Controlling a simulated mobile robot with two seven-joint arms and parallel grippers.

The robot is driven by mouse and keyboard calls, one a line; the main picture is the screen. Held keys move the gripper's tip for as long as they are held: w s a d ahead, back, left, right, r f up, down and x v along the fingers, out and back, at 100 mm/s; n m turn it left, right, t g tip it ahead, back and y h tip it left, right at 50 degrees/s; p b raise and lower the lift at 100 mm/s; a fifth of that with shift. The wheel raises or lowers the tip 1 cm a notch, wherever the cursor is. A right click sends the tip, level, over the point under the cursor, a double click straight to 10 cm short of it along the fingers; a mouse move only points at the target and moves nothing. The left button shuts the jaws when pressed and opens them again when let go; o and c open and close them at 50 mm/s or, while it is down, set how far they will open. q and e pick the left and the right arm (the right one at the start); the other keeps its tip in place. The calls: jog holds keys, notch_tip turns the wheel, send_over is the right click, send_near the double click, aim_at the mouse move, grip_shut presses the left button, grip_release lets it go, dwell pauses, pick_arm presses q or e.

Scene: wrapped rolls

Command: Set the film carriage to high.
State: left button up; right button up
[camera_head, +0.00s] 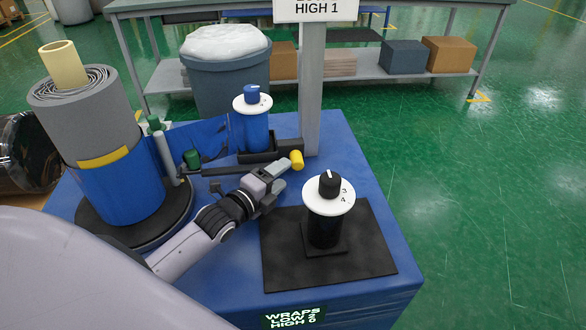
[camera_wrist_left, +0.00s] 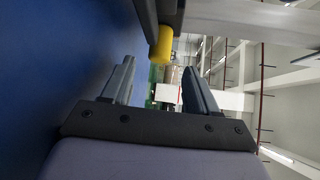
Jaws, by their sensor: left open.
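A grey post (camera_head: 311,95) rises from the blue machine, with a black block (camera_head: 290,146) at its foot. A yellow knob (camera_head: 297,160) sticks out by the block, near the end of a dark bar (camera_head: 235,171). I cannot tell for sure which part is the film carriage. My left gripper (camera_head: 281,180) is open and empty, just in front of the yellow knob and apart from it. In the left wrist view the yellow knob (camera_wrist_left: 162,45) shows beyond the open fingers (camera_wrist_left: 158,88), up and ahead. My right gripper is not in view.
A black post with a white dial (camera_head: 328,194) stands on a black mat, right of my gripper. A blue post with a dial (camera_head: 253,104) stands behind. A wrapped roll (camera_head: 105,140) on a turntable is at left. A sign (camera_head: 316,8) reads HIGH 1; a front label (camera_head: 293,317) reads WRAPS LOW 2 HIGH 6.

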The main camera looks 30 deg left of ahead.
pick_arm(q)
jog(key=shift+w+d+f+b, duration=0.1)
jog(key=shift+w+f, duration=0.05)
jog(key=shift+w, duration=0.7)
jog(key=shift+w+d+f+b, duration=0.1)
jog(key=shift+w+d, duration=0.05)
jog(key=shift+w, duration=0.7)
jog(key=shift+w+d+f+b, duration=0.1)
jog(key=shift+w+f, duration=0.05)
jog(key=shift+w, duration=0.7)
grip_shut()
